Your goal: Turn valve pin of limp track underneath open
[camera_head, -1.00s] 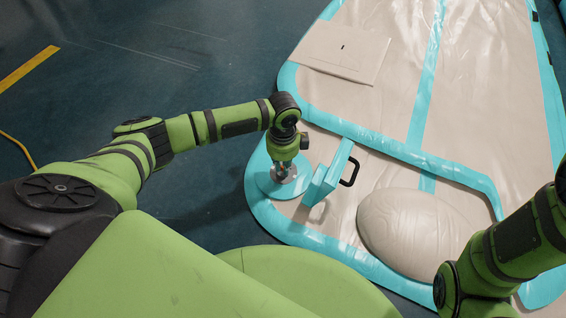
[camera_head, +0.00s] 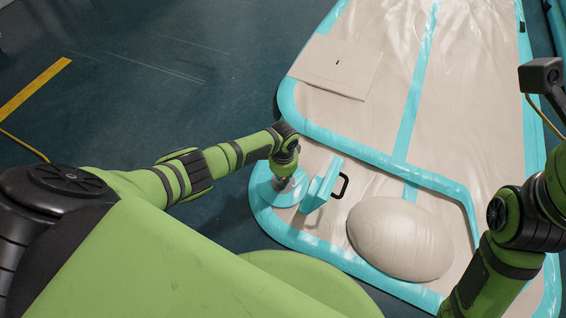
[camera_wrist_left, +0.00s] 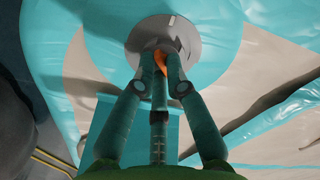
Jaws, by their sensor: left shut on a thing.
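The limp track (camera_head: 375,125) is beige with teal edges and spreads across the floor in the head view. Its round teal valve patch (camera_head: 264,193) lies at the near left corner. My left gripper (camera_head: 287,184) reaches down onto the valve there. In the left wrist view a grey round valve (camera_wrist_left: 186,32) sits on the patch. The left gripper's fingers (camera_wrist_left: 160,64) are closed around the orange valve pin (camera_wrist_left: 165,47), which they mostly hide. My right arm is at the right of the head view; I cannot make out its gripper.
A teal block (camera_head: 320,186) with a black handle stands just right of the valve. A rounded beige bulge (camera_head: 400,238) lies farther right. Dark floor (camera_head: 180,90) is clear at the left.

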